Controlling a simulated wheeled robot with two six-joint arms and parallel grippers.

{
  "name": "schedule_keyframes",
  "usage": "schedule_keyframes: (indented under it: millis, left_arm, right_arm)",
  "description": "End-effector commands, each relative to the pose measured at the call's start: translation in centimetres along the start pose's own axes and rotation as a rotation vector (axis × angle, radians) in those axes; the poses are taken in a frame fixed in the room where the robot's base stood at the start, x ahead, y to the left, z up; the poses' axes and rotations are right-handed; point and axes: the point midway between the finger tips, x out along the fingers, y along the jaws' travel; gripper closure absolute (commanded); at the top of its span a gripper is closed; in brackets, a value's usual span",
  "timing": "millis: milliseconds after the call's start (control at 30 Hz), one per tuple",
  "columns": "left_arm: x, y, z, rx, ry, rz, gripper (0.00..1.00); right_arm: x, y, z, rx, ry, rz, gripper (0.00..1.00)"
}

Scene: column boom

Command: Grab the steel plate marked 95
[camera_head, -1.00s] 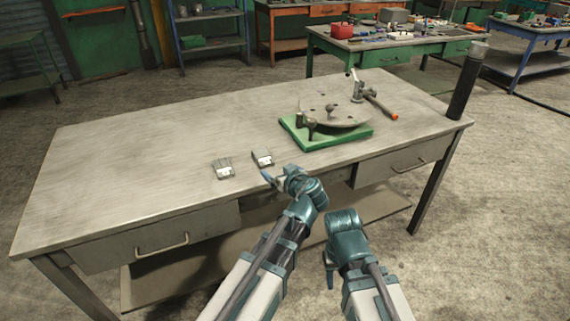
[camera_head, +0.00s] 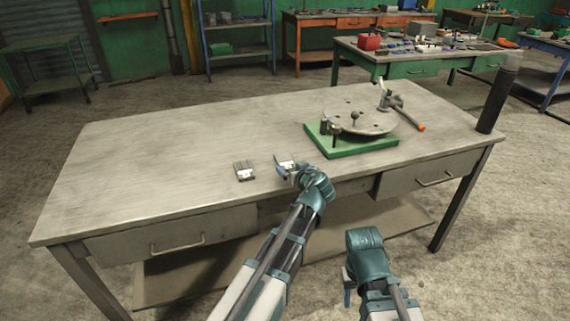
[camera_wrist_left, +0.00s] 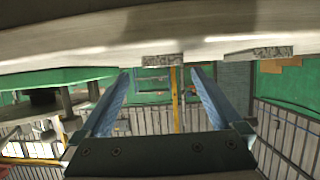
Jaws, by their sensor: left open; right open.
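Two small grey plates with white labels lie on the workbench near its front edge: a left plate (camera_head: 244,171) and a right plate (camera_head: 284,160). Their numbers are too small to read. My left gripper (camera_head: 285,174) is open and empty at the front edge, just in front of the right plate. The wrist view is upside down. In it my left gripper's blue fingers (camera_wrist_left: 162,88) stand apart, with the right plate (camera_wrist_left: 155,60) above the gap and the left plate (camera_wrist_left: 268,53) off to the right. My right gripper (camera_head: 347,289), partly hidden, hangs below the bench edge.
A green fixture (camera_head: 352,148) with a round steel disc (camera_head: 362,119) stands right of the plates. A hammer (camera_head: 404,110) lies behind it. A dark post (camera_head: 497,95) rises at the bench's right corner. The workbench (camera_head: 150,150) is clear on the left.

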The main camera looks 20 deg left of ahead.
Motion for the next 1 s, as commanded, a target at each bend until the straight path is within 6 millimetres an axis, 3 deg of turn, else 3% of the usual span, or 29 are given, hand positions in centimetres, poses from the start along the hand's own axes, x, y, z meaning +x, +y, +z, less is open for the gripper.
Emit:
schedule_keyframes:
  millis: [400,667,1000]
  left_arm:
    - [5.0,-0.3,-0.6,-0.001,0.000,-0.001,0.00]
    - [5.1,-0.4,-0.8,0.000,0.000,0.000,0.02]
    - [5.1,-0.4,-0.8,0.000,0.000,0.000,0.63]
  right_arm:
    - [1.3,-0.1,-0.1,0.000,0.000,0.000,0.50]
    - [1.2,-0.1,-0.1,0.000,0.000,0.000,0.50]
    - [1.2,-0.1,-0.1,0.000,0.000,0.000,0.50]
